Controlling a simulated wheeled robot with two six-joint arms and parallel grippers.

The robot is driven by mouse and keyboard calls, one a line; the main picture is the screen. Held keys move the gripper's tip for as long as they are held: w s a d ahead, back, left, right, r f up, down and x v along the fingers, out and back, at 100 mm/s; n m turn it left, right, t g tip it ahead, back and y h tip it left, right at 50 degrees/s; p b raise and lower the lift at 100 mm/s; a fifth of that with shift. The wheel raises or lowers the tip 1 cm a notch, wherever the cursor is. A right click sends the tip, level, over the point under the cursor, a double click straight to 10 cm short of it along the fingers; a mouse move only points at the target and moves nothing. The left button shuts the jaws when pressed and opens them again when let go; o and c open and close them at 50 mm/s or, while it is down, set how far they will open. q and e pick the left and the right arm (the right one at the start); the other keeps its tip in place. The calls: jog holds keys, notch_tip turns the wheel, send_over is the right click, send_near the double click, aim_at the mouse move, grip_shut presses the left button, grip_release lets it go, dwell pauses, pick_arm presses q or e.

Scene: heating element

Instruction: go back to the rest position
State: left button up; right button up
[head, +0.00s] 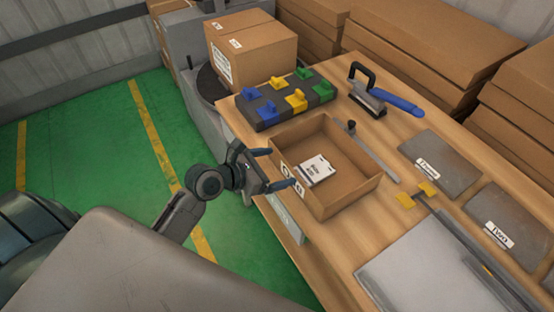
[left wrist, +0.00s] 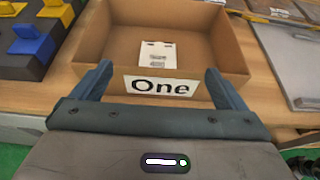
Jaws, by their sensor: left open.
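My left gripper (head: 277,168) is open and empty at the near left edge of the table. Its two blue fingers reach toward an open cardboard box (head: 350,195). In the left wrist view the fingers (left wrist: 160,84) stand apart on either side of the box's "One" label (left wrist: 160,86); I cannot tell whether they touch the wall. A small white labelled item (head: 316,169) lies inside the box, and it also shows in the left wrist view (left wrist: 158,55). My right gripper is in neither view.
A dark block with blue, yellow and green pieces (head: 287,98) stands behind the box. A blue-handled tool (head: 385,99), a metal bar (head: 372,151) and grey plates (head: 440,163) lie on the table (head: 410,135). A closed carton (head: 250,50) stands behind. Green floor (head: 95,150) is open at left.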

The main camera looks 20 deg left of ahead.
pick_arm(q)
jog(key=s+a+f+m+g+y, duration=0.2)
jog(key=s+m+g+y, duration=0.1)
jog(key=s+m, duration=0.55)
jog(key=s+a+f+m+g+y, duration=0.25)
jog(key=s+m, duration=0.35)
jog(key=m, duration=0.6)
jog(key=s+a+f+m+g+y, duration=0.2)
jog(key=s+f+m+y, duration=0.1)
jog(key=s+m, duration=0.6)
notch_tip(320, 180, down, 29)
jog(key=w+a+g, duration=0.1)
jog(key=w+a, duration=0.1)
jog(key=s+a+f+g, duration=0.1)
jog(key=s+f, duration=1.7)
jog(key=f, duration=0.2)
jog(key=shift+s+a+f, duration=0.15)
jog(key=shift+s+a, duration=0.05)
jog(key=shift+a, duration=0.1)
jog(key=shift+g, duration=0.25)
